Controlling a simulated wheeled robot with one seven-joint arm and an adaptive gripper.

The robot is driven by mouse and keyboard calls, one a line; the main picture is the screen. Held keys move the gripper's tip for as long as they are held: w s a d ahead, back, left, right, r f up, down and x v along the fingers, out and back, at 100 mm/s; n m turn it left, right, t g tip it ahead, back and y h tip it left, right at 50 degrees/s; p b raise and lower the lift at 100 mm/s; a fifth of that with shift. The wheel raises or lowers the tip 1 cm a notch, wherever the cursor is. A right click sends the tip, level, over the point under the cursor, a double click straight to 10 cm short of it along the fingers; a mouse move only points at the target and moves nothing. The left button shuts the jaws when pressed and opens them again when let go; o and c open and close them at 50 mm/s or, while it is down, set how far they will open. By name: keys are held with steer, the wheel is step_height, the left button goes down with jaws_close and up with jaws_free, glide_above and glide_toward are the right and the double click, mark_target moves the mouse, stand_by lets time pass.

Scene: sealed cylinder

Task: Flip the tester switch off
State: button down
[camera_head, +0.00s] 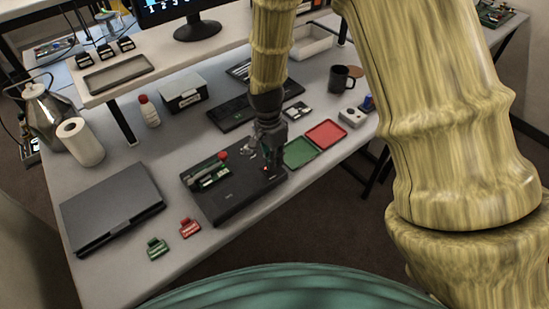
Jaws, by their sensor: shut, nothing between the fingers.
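The tester (228,202) is a dark flat box on the grey table, left of the picture's middle. A green board sits in a recess (208,178) at its left, with a red knob or lever (223,155) beside it. A small red spot (266,169) shows near its right end, by my gripper; I cannot tell whether it is the switch or a light. My gripper (268,172) is dark, points down and is shut over the tester's right end. I cannot tell whether it touches the tester. It hides part of that end.
A green tray (299,153) and a red tray (326,134) lie just right of my gripper. A closed laptop (112,208), a red clip-like piece (189,227) and a green one (157,248) lie left. A keyboard (228,117) and a mug (341,79) stand behind.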

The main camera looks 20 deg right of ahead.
steer(key=shift+f, duration=0.1)
stand_by(0.3)
steer(key=shift+s+f+t+b, duration=0.15)
steer(key=shift+f+t+b, duration=0.2)
steer(key=shift+b, duration=0.25)
steer(key=shift+r, duration=0.15)
steer(key=shift+w+r+p, duration=0.1)
steer(key=shift+w+p, duration=0.15)
steer(key=shift+p, duration=0.1)
steer(key=shift+w+a+r, duration=0.1)
steer(key=shift+w+a, duration=0.15)
steer(key=shift+w, duration=0.25)
steer(key=shift+r+p, duration=0.1)
steer(key=shift+p, duration=0.2)
